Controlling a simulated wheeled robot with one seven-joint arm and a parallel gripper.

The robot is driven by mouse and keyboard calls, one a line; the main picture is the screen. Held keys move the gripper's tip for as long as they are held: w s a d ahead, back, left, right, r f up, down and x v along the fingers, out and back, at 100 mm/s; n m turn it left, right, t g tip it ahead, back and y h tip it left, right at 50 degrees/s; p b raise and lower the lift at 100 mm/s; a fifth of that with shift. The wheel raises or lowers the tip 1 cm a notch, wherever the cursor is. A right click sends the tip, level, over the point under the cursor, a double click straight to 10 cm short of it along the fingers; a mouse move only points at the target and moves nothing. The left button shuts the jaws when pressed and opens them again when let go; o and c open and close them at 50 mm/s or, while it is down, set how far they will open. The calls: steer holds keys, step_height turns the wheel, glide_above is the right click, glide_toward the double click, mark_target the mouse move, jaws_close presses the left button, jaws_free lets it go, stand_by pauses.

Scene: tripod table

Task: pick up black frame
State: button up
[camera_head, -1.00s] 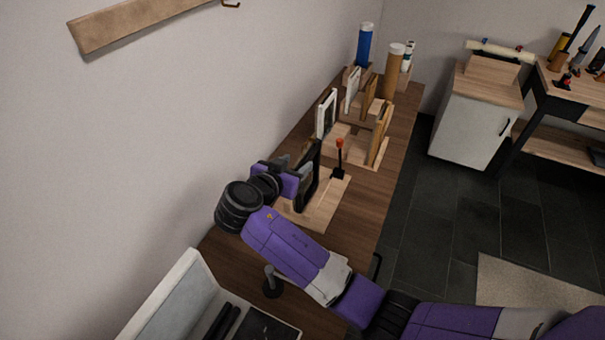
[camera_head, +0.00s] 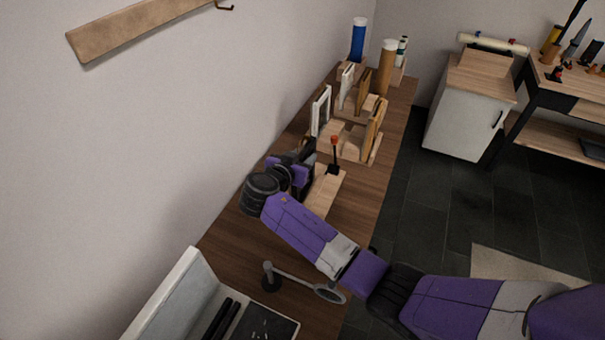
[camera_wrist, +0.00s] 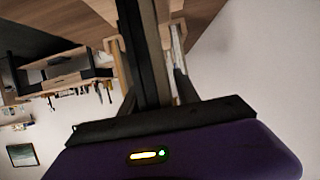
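The black frame (camera_head: 309,152) is at my gripper (camera_head: 296,166), on the wall side of a light wooden stand (camera_head: 327,188). My gripper and wrist hide much of it in the head view. In the wrist view the black frame (camera_wrist: 146,55) stands edge-on between the two dark fingers of my gripper (camera_wrist: 157,92). The fingers appear closed on it. Whether its lower edge is clear of the stand is hidden.
A black stick with a red top (camera_head: 334,150) stands on the stand's far end. Beyond are a white frame (camera_head: 320,110), a wooden frame (camera_head: 374,127) and a brown tube (camera_head: 386,68). The wall is close on the left.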

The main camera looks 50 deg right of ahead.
jaws_close()
stand_by(1.2)
